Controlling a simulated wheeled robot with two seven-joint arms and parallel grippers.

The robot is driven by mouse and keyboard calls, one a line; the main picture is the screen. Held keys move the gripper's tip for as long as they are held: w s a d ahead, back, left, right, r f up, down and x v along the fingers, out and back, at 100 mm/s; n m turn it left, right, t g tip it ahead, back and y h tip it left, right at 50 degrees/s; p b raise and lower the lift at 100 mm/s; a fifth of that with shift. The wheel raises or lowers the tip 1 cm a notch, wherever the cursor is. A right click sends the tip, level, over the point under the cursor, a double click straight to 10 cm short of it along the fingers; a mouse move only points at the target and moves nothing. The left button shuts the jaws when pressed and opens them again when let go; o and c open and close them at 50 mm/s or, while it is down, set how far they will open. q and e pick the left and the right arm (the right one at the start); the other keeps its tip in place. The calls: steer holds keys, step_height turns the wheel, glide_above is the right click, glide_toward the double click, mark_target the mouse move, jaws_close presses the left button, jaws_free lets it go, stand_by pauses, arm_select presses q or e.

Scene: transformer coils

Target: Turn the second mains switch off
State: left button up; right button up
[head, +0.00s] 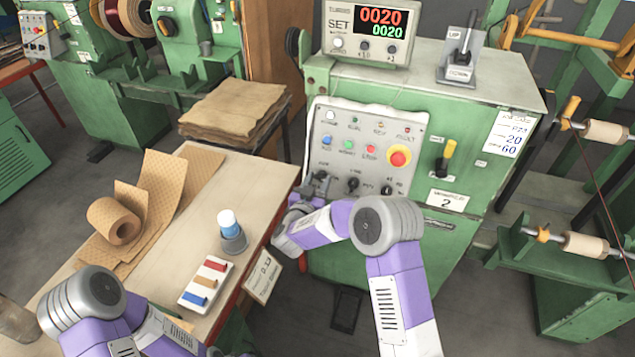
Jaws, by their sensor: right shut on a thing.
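The green machine marked "2" (446,200) stands at the centre right. Its grey control panel (338,130) carries lamps, buttons, a red-and-yellow stop button (398,156) and a row of dark knobs along the bottom. Which one is the mains switch I cannot read from the labels. My right gripper (318,186) is at the panel's lower left corner, shut on a dark knob there; its fingers partly hide the knob. My left arm is at the bottom left; its fingers are out of view.
A counter box (368,32) and a lever stand (462,60) sit on the machine.

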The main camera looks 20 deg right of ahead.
steer(key=shift+n, duration=0.3)
steer(key=n+y+p, duration=0.1)
steer(key=n, duration=0.1)
steer(key=n+t+y+p, duration=0.1)
steer(key=n, duration=0.1)
steer(key=shift+s+r+n+p, duration=0.1)
steer(key=shift+r+n+p, duration=0.05)
steer(key=shift+n+p, duration=0.25)
steer(key=n+y+p, duration=0.1)
steer(key=n, duration=0.1)
steer(key=n+y+p, duration=0.1)
steer(key=n, duration=0.2)
steer(key=shift+d+n+y+p, duration=0.2)
steer(key=shift+n+y+p, duration=0.1)
steer(key=n+y+p, duration=0.1)
steer(key=n, duration=0.2)
steer(key=n+g+y+p, duration=0.1)
steer(key=n+p, duration=0.1)
steer(key=n, duration=0.1)
steer(key=shift+d+r, duration=0.1)
steer(key=shift+r, duration=0.05)
steer(key=shift+n+g+y+p, duration=0.5)
steer(key=shift+n+p, duration=0.7)
steer(key=shift+n, duration=0.7)
steer(key=o, duration=1.1)
steer(key=shift+c, duration=0.2)
